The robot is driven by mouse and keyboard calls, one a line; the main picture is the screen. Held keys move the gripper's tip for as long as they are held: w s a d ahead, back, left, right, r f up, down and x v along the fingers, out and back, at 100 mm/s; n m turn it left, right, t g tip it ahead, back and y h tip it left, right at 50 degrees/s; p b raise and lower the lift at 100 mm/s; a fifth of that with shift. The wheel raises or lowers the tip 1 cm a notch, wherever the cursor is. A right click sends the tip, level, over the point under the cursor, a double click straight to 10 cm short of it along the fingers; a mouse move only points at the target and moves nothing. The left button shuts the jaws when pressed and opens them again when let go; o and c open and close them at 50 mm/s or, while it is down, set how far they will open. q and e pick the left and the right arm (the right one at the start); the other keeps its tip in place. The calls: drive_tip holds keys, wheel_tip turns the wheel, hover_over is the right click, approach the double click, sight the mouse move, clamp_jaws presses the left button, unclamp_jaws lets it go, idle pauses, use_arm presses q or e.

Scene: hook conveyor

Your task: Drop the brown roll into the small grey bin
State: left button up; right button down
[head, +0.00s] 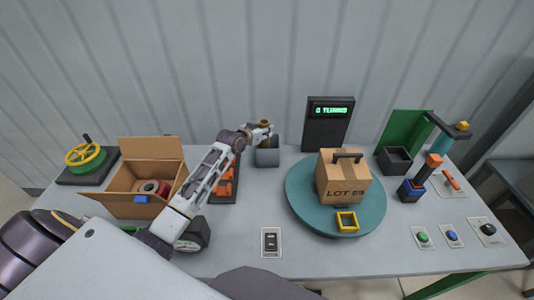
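My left arm reaches from the lower left to the back middle of the table. Its gripper (266,130) is over the small grey bin (268,157), near the bin's rim. A small brown roll (264,122) shows at the fingertips, and the gripper looks shut on it. The roll is above the bin, not inside it. The gripper hides part of the bin's opening. My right gripper is not in view.
An open cardboard box (118,207) with a red roll and a blue block stands left. An orange-filled tray (226,187) lies behind my arm. A teal turntable (300,205) bears a carton (342,180) and yellow frame. A black display (326,128) stands behind.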

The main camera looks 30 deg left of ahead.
use_arm(q)
drive_tip(key=shift+f, duration=0.65)
drive_tip(key=o, duration=1.2)
drive_tip(key=shift+v, duration=6)
drive_tip(key=shift+s, duration=0.1)
